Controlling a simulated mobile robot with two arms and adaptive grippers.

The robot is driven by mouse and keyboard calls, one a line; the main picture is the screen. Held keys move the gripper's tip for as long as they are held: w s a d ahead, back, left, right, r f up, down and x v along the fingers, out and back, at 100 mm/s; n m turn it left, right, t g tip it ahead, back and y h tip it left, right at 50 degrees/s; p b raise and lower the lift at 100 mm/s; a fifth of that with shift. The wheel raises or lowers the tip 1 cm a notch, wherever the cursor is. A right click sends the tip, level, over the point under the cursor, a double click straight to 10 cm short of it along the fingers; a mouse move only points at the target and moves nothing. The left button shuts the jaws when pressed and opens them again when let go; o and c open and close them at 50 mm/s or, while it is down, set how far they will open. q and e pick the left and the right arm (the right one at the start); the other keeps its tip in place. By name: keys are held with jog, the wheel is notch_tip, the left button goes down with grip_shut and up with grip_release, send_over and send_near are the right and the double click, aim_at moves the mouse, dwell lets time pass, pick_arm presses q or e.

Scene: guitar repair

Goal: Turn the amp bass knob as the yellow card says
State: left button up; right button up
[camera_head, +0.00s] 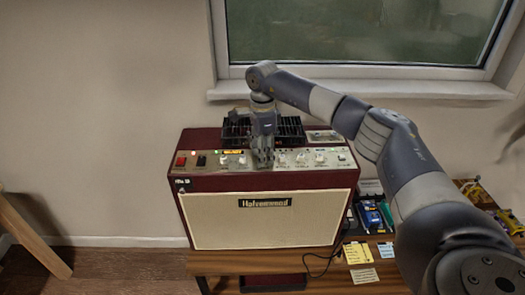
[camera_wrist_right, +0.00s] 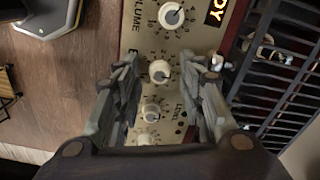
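The amp (camera_head: 265,218) is a dark red cabinet with a cream grille and a pale control panel on top. My right gripper (camera_head: 262,160) points down at the panel and hides part of the knob row in the head view. In the right wrist view the fingers of my right gripper (camera_wrist_right: 164,66) are apart, with a cream knob (camera_wrist_right: 160,71) between them and gaps on both sides. A label starting with "B" is partly hidden beside that knob. The yellow card (camera_head: 357,253) lies on the wooden table, its writing too small to read. My left gripper is not in view.
The volume knob (camera_wrist_right: 171,15) is beside the gripped-over knob, and another knob (camera_wrist_right: 151,111) is on its other side. A black grid (camera_head: 290,126) stands behind the panel. A blue card (camera_head: 386,250) and a cream card (camera_head: 364,276) lie by the yellow one.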

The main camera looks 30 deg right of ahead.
grip_shut()
jog(key=shift+m, duration=0.4)
jog(key=m, duration=0.5)
jog(key=shift+p, duration=0.4)
jog(key=m, duration=0.5)
jog(key=shift+m, duration=0.4)
grip_release()
